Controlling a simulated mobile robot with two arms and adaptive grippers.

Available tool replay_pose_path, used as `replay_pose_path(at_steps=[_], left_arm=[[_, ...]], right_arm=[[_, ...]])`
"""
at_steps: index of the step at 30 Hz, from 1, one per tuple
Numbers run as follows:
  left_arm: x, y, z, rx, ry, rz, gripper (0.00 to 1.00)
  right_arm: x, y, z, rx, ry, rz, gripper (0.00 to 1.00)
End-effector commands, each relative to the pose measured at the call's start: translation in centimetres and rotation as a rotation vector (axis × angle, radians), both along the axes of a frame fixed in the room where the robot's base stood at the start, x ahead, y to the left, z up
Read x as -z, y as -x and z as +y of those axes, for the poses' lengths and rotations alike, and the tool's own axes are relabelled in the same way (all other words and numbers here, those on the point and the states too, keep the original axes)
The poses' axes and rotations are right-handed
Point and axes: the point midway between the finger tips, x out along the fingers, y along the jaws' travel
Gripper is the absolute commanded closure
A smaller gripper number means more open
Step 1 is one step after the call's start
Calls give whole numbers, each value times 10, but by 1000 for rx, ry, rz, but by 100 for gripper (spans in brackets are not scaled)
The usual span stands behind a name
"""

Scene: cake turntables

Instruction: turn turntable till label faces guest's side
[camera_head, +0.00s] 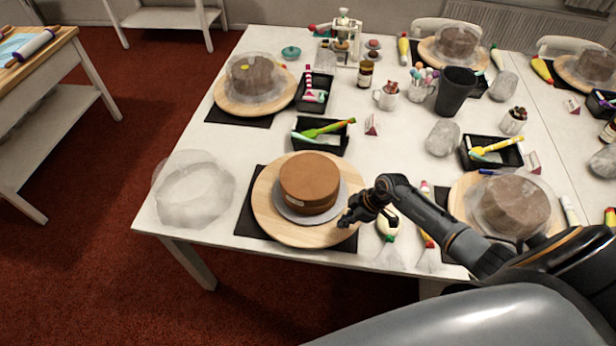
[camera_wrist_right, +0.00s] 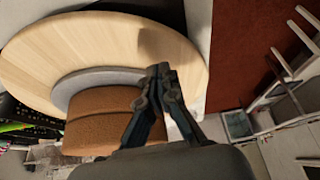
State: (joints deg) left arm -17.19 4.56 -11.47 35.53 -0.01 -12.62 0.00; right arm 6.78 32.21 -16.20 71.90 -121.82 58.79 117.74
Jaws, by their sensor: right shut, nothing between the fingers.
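A round wooden turntable (camera_head: 268,222) lies on a black mat (camera_head: 246,228) near the table's front edge. A brown cake (camera_head: 309,181) sits on it on a grey disc (camera_head: 283,208). My right gripper (camera_head: 346,220) is shut and empty over the turntable's right rim, beside the cake. In the right wrist view my shut fingers (camera_wrist_right: 158,72) overlap the grey disc and wooden plate (camera_wrist_right: 100,32); contact cannot be told. My left gripper is not in view.
A clear dome (camera_head: 194,190) rests on the table left of the turntable. A black tray with tools (camera_head: 318,140) stands behind it. Other covered cakes (camera_head: 505,206) stand around the white table (camera_head: 222,150).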

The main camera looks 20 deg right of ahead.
Motion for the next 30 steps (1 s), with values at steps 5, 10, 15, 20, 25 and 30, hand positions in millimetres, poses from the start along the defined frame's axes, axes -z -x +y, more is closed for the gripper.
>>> replay_pose_path(at_steps=[5, 10, 15, 20, 25, 30], left_arm=[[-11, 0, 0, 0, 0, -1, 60], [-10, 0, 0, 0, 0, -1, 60], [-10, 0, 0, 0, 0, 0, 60], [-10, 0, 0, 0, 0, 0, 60], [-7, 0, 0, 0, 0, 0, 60], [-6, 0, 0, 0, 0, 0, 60]], right_arm=[[-2, 7, 48, -5, -4, -1, 100], [-1, 12, 78, -3, -3, 0, 100], [-2, 7, 89, -1, -2, -2, 100], [-3, -16, 118, -2, -4, -4, 100], [-1, -40, 148, -2, -3, -1, 100], [-2, -50, 159, 0, 0, 0, 100]])
